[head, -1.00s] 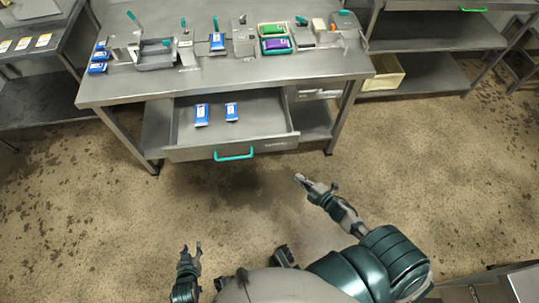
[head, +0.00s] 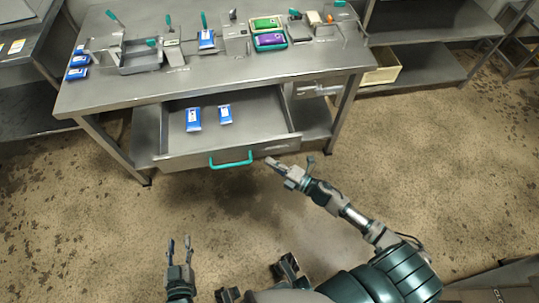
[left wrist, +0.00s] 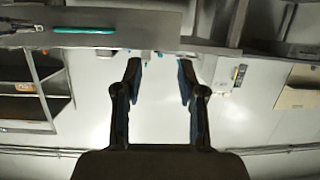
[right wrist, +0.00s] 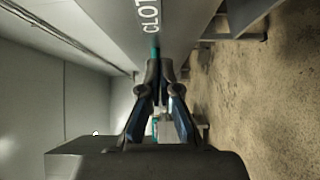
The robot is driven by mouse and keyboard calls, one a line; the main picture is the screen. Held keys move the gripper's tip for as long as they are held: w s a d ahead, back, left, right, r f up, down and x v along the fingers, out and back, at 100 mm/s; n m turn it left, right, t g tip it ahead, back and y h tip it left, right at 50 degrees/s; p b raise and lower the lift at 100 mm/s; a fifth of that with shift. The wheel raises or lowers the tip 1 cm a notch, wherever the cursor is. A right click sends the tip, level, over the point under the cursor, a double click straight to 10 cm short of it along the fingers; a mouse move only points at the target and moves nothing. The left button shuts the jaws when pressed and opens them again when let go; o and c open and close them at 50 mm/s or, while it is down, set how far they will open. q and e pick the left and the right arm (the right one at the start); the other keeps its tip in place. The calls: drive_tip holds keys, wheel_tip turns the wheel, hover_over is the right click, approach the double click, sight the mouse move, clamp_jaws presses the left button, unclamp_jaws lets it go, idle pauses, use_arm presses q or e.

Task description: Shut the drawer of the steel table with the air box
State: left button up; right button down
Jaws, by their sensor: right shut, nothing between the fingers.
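The steel table (head: 110,95) stands ahead with its drawer (head: 260,128) pulled out. Two blue packets lie inside. The drawer front (head: 190,160) has a teal handle (head: 231,160) and a label at its right. My right gripper (head: 270,162) is shut and empty, its tips close to the drawer front right of the handle. Contact cannot be told. In the right wrist view, its fingers (right wrist: 156,62) point along a lettered panel reading "CLOT". My left gripper (head: 179,242) is open and empty, low and short of the drawer. Which item is the air box, I cannot tell.
Trays, blue packs, green and purple packs (head: 268,32) and teal-handled tools crowd the tabletop. Another steel table stands at the left, and a shelf (head: 430,75) with a cream crate (head: 385,66) at the right. The floor (head: 120,225) before the drawer is clear.

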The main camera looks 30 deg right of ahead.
sight(263, 151)
drive_tip(key=shift+w+d+f, duration=0.1)
drive_tip(key=shift+w+d, duration=0.1)
drive_tip(key=shift+w, duration=0.35)
drive_tip(key=shift+w+d+f, duration=0.1)
drive_tip(key=shift+w+d, duration=0.1)
drive_tip(key=shift+w, duration=0.3)
use_arm(q)
drive_tip(key=shift+w+d+r+t+h, duration=0.15)
drive_tip(key=shift+w+d+r+t, duration=0.05)
drive_tip(key=shift+r+t, duration=0.2)
drive_tip(key=shift+w+d+r+t+h, duration=0.15)
drive_tip(key=shift+r+t, duration=0.15)
drive_tip(key=shift+r, duration=0.15)
use_arm(e)
drive_tip(key=shift+w+d+r, duration=0.15)
drive_tip(key=shift+w+d, duration=0.05)
drive_tip(key=shift+w, duration=0.15)
drive_tip(key=shift+w, duration=0.1)
